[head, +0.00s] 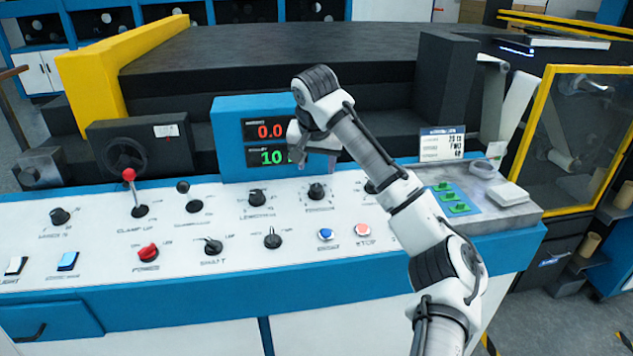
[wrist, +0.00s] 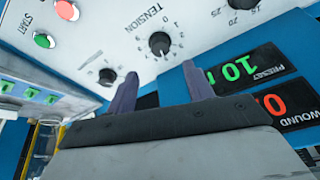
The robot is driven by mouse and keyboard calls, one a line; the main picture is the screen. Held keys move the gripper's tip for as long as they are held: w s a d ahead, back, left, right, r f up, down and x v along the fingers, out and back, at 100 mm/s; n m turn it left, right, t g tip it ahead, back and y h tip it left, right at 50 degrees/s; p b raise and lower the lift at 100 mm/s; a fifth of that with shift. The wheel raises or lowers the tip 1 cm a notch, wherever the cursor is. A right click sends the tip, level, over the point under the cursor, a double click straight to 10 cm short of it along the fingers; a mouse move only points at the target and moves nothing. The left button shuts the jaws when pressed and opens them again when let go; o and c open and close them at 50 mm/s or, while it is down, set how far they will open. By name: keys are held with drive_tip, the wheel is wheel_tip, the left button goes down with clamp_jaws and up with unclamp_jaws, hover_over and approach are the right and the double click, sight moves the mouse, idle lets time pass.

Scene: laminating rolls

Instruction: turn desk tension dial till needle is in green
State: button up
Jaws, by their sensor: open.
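The tension dial (head: 317,190) is a black knob on the white sloping panel, below the digital display. In the wrist view the dial (wrist: 160,43) has the word TENSION and a printed scale beside it. My gripper (head: 317,167) is just above and behind the dial in the head view. In the wrist view my gripper (wrist: 161,84) is open, its two dark fingers apart and nothing between them. The dial lies beyond the fingertips, roughly in line with the gap; I see no contact. I cannot make out a needle or a green zone in either view.
Another black knob (wrist: 107,77) is close to the left finger. A length knob (head: 257,197) is left of the dial. The blue display box (head: 228,140) stands right behind the panel. Buttons, including a stop button (head: 363,230), and a red-knobbed lever (head: 129,175) are on the panel.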

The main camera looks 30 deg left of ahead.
sight(317, 187)
drive_tip(key=p+x, duration=0.2)
drive_tip(key=x, duration=0.7)
drive_tip(key=shift+a+f, duration=0.1)
drive_tip(key=c, duration=1)
drive_tip(key=shift+n+y+p, duration=0.4)
drive_tip(key=shift+n+p, duration=0.3)
drive_tip(key=shift+n, duration=0.9)
drive_tip(key=o, duration=1)
drive_tip(key=b+v, duration=0.3)
drive_tip(key=v, duration=1)
drive_tip(key=shift+r, duration=0.45)
